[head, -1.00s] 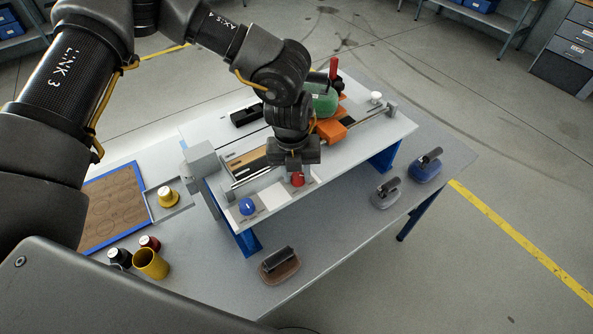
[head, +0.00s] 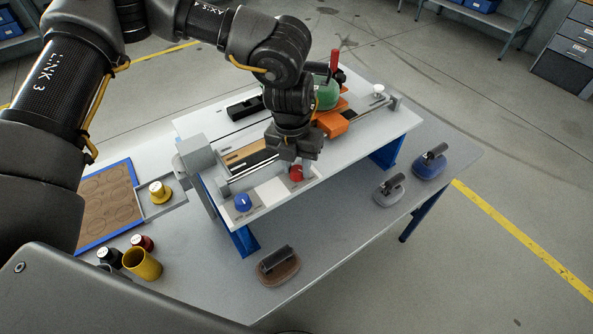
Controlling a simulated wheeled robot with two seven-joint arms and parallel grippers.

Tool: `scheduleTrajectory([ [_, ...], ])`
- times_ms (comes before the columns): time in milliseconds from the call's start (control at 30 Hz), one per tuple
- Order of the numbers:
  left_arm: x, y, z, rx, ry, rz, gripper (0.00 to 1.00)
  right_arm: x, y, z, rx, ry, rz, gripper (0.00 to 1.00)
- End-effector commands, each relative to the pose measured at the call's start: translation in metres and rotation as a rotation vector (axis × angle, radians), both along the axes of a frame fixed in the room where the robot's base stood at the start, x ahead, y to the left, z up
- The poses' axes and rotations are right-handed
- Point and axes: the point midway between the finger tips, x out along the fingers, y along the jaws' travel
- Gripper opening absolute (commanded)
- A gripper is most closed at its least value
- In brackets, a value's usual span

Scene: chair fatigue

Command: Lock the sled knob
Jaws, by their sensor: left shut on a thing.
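A red knob (head: 296,174) sits on the front edge of the white test bench (head: 335,172). My left gripper (head: 300,168) reaches down over it and is shut on it; the fingers and wrist hide part of the knob. A blue knob (head: 243,203) stands to the left on the same front edge. An orange sled block (head: 332,123) is on the rail behind, beside a green rounded part (head: 327,95). My right gripper is out of view.
Brown (head: 278,267), grey (head: 390,190) and blue (head: 430,163) handled blocks rest on the grey table in front and right. A yellow cup (head: 142,264), small bottles and a blue-framed board (head: 128,172) are at left.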

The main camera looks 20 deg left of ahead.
Motion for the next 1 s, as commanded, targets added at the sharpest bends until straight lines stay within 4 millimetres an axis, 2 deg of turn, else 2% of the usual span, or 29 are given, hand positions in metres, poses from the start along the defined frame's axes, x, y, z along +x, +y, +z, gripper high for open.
scheduleTrajectory([
  [33, 0.002, 0.0, -0.004, -0.004, -0.006, -0.04, 0.08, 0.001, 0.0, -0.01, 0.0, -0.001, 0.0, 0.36],
  [400, 0.003, -0.002, -0.001, -0.003, -0.006, -0.392, 0.08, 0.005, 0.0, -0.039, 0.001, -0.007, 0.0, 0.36],
  [700, 0.003, -0.003, 0.0, -0.002, -0.006, -0.677, 0.08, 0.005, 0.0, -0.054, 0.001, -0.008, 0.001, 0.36],
  [1000, 0.003, -0.003, 0.002, -0.002, -0.006, -0.941, 0.08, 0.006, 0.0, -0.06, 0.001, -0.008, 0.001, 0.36],
])
